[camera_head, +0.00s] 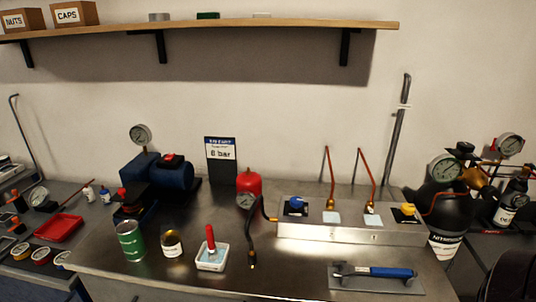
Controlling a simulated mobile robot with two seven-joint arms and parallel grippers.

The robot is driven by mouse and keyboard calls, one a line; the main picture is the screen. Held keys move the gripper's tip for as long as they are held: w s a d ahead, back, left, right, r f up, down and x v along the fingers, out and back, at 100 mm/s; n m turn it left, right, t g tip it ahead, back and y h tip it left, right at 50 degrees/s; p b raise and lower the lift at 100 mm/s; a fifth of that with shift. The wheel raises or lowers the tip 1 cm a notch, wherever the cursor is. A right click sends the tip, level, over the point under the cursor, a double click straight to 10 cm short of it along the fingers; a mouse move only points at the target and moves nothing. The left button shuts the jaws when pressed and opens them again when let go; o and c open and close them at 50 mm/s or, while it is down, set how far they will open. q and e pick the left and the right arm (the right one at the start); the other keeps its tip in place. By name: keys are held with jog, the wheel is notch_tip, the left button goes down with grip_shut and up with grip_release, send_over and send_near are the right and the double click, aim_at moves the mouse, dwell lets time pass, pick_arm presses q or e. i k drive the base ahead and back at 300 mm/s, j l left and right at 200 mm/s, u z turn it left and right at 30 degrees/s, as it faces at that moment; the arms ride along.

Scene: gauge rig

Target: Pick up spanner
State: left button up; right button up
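The spanner (385,272), with a blue handle and a metal head at its left end, lies on a flat grey mat (350,284). The mat is near the front right of the metal workbench (300,264). The spanner lies roughly level across the picture, and nothing covers it. Neither of my grippers shows in the head view.
Behind the spanner stands a metal block (350,237) with coloured knobs and copper pipes. A black cylinder (447,212) with a gauge is to its right. A white tray (212,262) with a red-handled tool, a green can (131,242) and a black hose (251,240) stand left.

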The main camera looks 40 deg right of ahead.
aim_at(348, 269)
jog(key=z, duration=2.15)
jog(key=k, duration=0.05)
